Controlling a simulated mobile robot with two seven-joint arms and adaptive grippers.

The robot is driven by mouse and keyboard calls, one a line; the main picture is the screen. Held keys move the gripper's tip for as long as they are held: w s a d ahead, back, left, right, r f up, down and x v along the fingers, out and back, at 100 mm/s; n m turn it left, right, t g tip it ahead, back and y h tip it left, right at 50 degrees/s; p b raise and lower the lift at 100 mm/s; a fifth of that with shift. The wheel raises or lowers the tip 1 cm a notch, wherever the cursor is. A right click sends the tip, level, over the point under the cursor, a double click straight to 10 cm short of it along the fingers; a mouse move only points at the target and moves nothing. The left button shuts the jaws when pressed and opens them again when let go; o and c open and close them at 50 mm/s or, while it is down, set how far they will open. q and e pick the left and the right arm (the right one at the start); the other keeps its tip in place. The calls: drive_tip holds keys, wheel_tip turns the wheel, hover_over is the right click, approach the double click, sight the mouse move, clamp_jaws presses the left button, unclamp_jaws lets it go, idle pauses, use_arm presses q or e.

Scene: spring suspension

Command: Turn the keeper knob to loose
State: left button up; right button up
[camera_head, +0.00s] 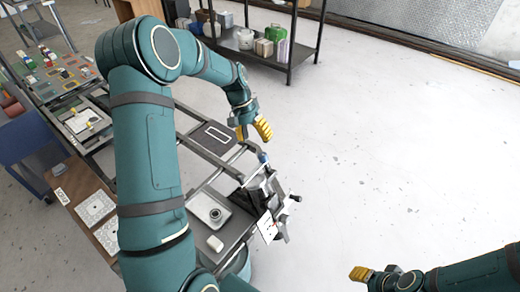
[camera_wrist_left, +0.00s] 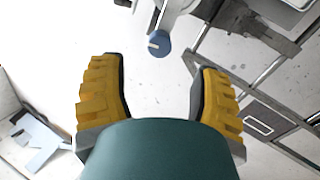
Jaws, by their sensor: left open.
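A round blue knob (camera_wrist_left: 158,43) with a pale pointer mark shows at the top middle of the left wrist view, on the end of a grey part. A small blue knob (camera_head: 263,157), likely the same one, shows in the head view at the top of a dark clamp-like fixture (camera_head: 262,190). My left gripper (camera_head: 252,133) is open and empty just above it. In the left wrist view its yellow fingers (camera_wrist_left: 160,65) are spread, with the knob beyond the tips, between them and apart from both. The pointer's label is not readable. My right gripper (camera_head: 374,273) is at the lower right, away from the fixture.
The fixture stands at the right edge of a metal-framed bench (camera_head: 188,150). A grey tray with a round part (camera_head: 215,214) is left of it. A dark shelf (camera_head: 290,62) with containers stands at the back. The floor to the right is clear.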

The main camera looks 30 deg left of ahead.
use_arm(q)
drive_tip(key=shift+v, duration=2.2)
